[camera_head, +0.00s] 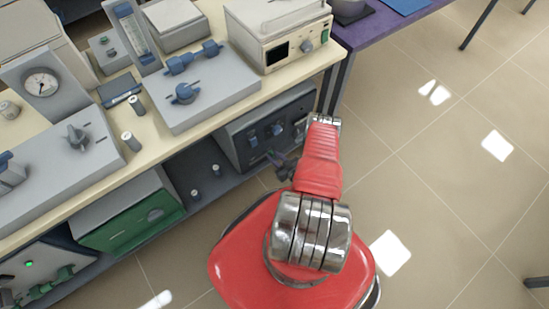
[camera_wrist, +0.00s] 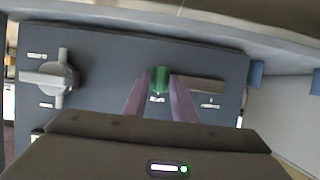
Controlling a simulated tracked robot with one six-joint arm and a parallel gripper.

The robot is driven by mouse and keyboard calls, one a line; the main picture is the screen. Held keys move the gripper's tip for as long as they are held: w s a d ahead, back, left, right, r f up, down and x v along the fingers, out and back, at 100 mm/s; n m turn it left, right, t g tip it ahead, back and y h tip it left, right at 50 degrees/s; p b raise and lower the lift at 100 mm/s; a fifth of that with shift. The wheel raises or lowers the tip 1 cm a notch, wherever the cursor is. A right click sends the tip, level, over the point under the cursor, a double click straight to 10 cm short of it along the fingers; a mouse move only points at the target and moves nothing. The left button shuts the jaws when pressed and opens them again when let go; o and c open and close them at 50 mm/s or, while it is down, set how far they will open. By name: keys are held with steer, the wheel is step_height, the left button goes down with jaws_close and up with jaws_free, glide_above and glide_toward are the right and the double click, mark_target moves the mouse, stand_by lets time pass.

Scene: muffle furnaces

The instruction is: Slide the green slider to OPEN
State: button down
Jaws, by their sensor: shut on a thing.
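The green slider (camera_wrist: 160,77) is a small green block on a dark blue-grey panel (camera_wrist: 110,90) in the wrist view. It sits at the left end of a horizontal grey slot (camera_wrist: 203,86) that runs to the right. My gripper (camera_wrist: 159,84) is shut on the slider, with one finger on its left and one on its right. Small labels lie below the slider and below the slot's right end, too small to read. In the head view my gripper (camera_head: 284,165) is low by the bench's lower shelf, and the slider cannot be made out clearly there.
A grey rotary knob (camera_wrist: 58,77) is at the panel's left. Blue parts (camera_wrist: 256,75) stand just beyond its right edge. The bench (camera_head: 215,132) overhangs the lower shelf, with a purple table (camera_head: 375,25) beside it. Tiled floor on the right is open.

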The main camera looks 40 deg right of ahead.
steer(key=c, duration=1.8)
jaws_free()
steer(key=shift+d, duration=0.3)
steer(key=shift+r, duration=0.1)
steer(key=v, duration=1.3)
steer(key=shift+s+a, duration=0.3)
steer(key=shift+s, duration=0.1)
